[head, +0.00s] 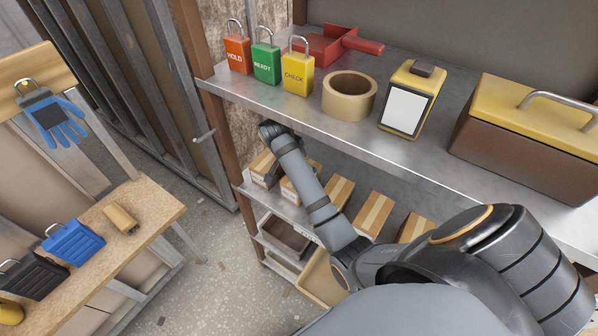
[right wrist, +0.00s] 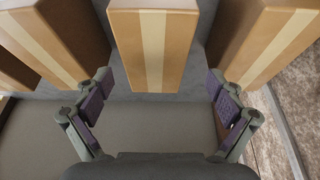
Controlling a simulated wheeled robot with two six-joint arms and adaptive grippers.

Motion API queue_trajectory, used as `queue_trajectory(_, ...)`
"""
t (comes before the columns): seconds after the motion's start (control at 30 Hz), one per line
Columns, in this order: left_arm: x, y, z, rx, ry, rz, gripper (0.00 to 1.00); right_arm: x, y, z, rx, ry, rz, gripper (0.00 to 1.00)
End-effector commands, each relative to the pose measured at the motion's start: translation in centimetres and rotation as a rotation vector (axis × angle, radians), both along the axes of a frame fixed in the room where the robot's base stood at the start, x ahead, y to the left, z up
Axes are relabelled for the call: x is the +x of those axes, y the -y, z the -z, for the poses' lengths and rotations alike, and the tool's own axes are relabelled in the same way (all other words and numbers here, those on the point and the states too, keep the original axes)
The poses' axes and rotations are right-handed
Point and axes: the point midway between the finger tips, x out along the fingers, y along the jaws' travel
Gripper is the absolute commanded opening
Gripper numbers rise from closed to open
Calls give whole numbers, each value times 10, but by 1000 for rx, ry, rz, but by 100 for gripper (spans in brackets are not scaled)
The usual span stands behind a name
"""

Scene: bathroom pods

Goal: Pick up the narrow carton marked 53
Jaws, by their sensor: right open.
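Several brown cartons with pale tape strips stand in a row on the middle shelf in the head view, among them one carton (head: 374,213) right of my forearm and another (head: 264,167) at the far left end. No number is readable, so I cannot tell which is marked 53. In the right wrist view my right gripper (right wrist: 160,92) is open, with its fingers spread on either side of the near end of a middle carton (right wrist: 154,45). Nothing is visibly gripped. In the head view its fingers are not visible. My left gripper is out of view.
The upper shelf (head: 400,160) overhangs the cartons and carries padlocks, a tape roll (head: 349,96), a yellow device (head: 411,96) and a toolbox (head: 530,125). Neighbouring cartons (right wrist: 60,35) (right wrist: 262,40) flank the gripper closely. A wooden bench (head: 150,205) stands at left.

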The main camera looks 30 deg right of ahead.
Motion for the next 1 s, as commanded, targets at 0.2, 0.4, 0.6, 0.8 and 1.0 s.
queue_trajectory(0.2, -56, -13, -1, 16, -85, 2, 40, 2, 8, 19, -2, -4, 0, 94)
queue_trajectory(0.4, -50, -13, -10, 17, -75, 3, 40, 2, 12, 33, 0, -6, 0, 94)
queue_trajectory(0.6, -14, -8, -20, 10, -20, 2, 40, 5, 23, 64, -1, -2, -1, 94)
queue_trajectory(0.8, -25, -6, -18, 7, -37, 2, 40, 6, 24, 71, 0, 1, -1, 94)
queue_trajectory(1.0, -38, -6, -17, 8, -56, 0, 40, 6, 24, 71, 0, 1, -1, 94)
